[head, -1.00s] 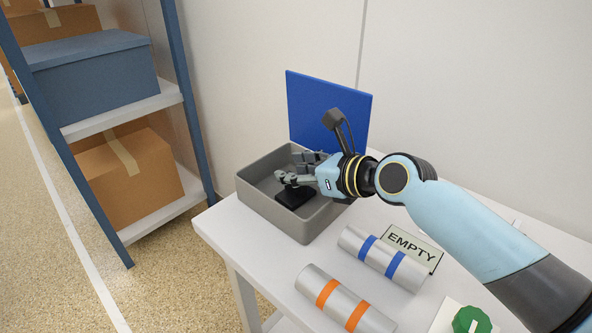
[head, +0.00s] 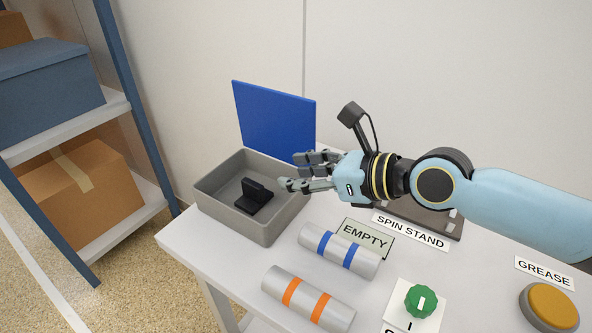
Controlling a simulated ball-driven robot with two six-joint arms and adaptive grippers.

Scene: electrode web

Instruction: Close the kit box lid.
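The grey kit box (head: 279,222) stands on the left end of the white table. Its blue lid (head: 274,118) stands upright at the box's back edge, so the box is open. A small black object (head: 253,198) lies inside on the box floor. My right gripper (head: 289,172) is over the box's right rim, pointing left, in front of the lower right part of the lid. Its fingers look spread apart with nothing between them. My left gripper is not in view.
A silver roll with blue bands (head: 311,238) and one with orange bands (head: 272,285) lie in front of the box. An EMPTY label (head: 366,239), a green knob (head: 420,301), a SPIN STAND label (head: 410,232) and a yellow button (head: 553,305) are to the right. Shelving (head: 130,100) stands at left.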

